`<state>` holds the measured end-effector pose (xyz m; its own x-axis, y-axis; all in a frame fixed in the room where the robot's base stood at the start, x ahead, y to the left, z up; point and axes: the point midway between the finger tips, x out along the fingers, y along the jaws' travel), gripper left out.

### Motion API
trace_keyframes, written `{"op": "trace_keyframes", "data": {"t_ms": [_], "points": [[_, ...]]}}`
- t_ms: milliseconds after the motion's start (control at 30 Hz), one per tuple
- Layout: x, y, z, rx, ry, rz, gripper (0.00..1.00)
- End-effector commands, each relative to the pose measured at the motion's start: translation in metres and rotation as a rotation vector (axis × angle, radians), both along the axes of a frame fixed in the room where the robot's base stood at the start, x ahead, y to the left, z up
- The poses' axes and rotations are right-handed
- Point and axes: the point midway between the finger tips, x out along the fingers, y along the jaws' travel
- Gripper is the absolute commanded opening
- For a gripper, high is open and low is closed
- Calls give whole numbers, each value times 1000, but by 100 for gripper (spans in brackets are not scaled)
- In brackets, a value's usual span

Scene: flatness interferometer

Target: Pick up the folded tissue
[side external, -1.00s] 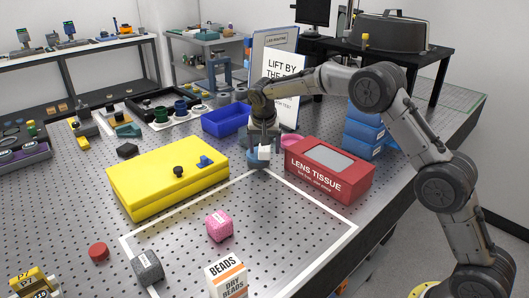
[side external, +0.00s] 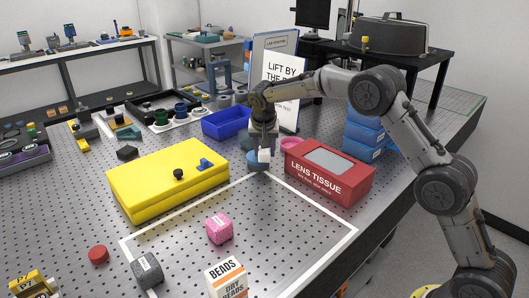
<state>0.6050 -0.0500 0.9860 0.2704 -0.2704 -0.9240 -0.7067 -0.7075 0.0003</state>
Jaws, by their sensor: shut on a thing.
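My gripper (side external: 263,147) points down at the far corner of the white outlined area, left of the red box. It is shut on a small white piece (side external: 264,156), which looks like the folded tissue, though it is too small to be certain. The white piece is just above or in front of a round blue thing (side external: 257,163); I cannot tell whether they touch. The fingers hide part of both.
A red lens tissue box (side external: 328,178) stands close on the right, and a yellow case (side external: 150,185) on the left. A blue bin (side external: 226,122) and a sign stand behind. A pink block (side external: 219,229) and a beads box (side external: 227,279) are nearer.

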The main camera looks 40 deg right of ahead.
Motion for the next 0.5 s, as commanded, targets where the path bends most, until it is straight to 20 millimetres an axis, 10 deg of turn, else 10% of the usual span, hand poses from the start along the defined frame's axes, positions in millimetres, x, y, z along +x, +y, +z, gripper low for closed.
{"op": "trace_keyframes", "data": {"t_ms": [333,500], "points": [[-1,0,36,1,-5,0,0],[-34,3,73,1,-7,0,0]]}}
